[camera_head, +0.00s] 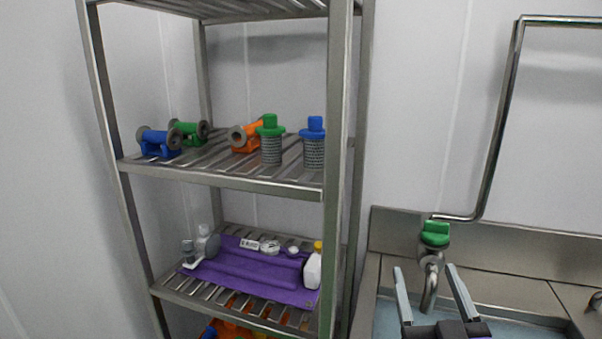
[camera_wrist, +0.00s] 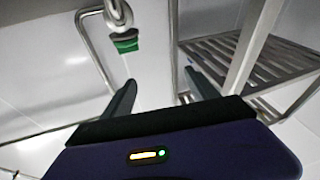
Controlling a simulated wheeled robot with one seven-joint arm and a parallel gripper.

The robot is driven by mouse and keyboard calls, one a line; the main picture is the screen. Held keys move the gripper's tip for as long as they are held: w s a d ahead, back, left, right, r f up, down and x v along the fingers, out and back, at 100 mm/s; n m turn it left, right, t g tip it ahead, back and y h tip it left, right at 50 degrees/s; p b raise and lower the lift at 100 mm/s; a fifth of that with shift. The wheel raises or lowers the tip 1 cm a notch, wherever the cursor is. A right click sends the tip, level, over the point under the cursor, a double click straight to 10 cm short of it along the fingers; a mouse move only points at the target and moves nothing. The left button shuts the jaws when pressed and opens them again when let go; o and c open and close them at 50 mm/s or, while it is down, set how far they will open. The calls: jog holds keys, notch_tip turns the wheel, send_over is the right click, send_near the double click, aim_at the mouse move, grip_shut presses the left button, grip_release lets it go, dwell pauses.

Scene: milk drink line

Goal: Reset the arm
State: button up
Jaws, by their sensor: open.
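My gripper (camera_head: 427,281) is at the lower right of the head view, over the sink area. Its two fingers are spread apart with nothing between them. Behind them, in the picture, are a curved metal tap (camera_head: 430,285) and a green valve handle (camera_head: 435,234). The wrist view shows my gripper (camera_wrist: 160,88) open and empty, with the green handle (camera_wrist: 126,42) beyond the fingers. I cannot tell how far the fingers are from the tap.
A metal rack (camera_head: 215,178) stands left of the sink (camera_head: 530,327). Its upper shelf holds blue, green and orange fittings and two strainers (camera_head: 314,150). The lower shelf holds a purple mat (camera_head: 240,274) with small items and a white bottle (camera_head: 313,270). A bent pipe (camera_head: 500,120) runs up the wall.

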jog(key=s+f+g, duration=0.2)
jog(key=s+f, duration=0.4)
jog(key=s, duration=0.7)
jog(key=s+f+g+y, duration=0.1)
jog(key=s+f, duration=0.5)
jog(key=s, duration=0.7)
jog(key=s+f+g, duration=0.3)
jog(key=s+f, duration=0.3)
jog(key=s, duration=0.6)
jog(key=shift+s+a+f+m, duration=0.15)
jog(key=shift+s+f+m, duration=0.15)
jog(key=shift+s, duration=0.1)
